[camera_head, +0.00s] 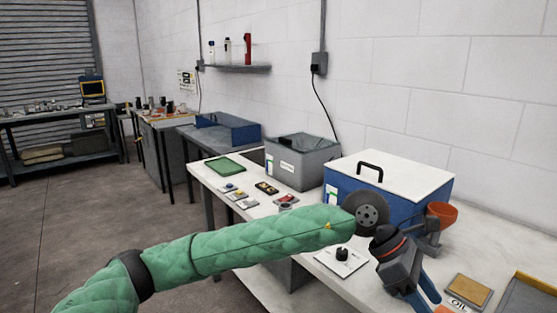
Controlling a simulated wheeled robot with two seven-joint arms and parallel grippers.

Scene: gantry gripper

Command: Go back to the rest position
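My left arm, in a green quilted sleeve, comes in from the left across the front of the white bench (213,178). Its dark wrist and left gripper (432,299) hang at the lower right, over the bench's front part, pointing down and to the right. Blue finger parts show at the bottom edge of the picture. The fingertips are cut off or overlapped, so I cannot tell whether they are open or shut, and I see nothing held. My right gripper is not in view.
On the bench stand a blue box with white lid (410,176), a grey bin (302,166), a green tray (224,167) and a white plate with black knob (341,262). An orange cup (441,210) and tan OIL pad (468,290) are near the gripper. Open floor (90,220) lies left.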

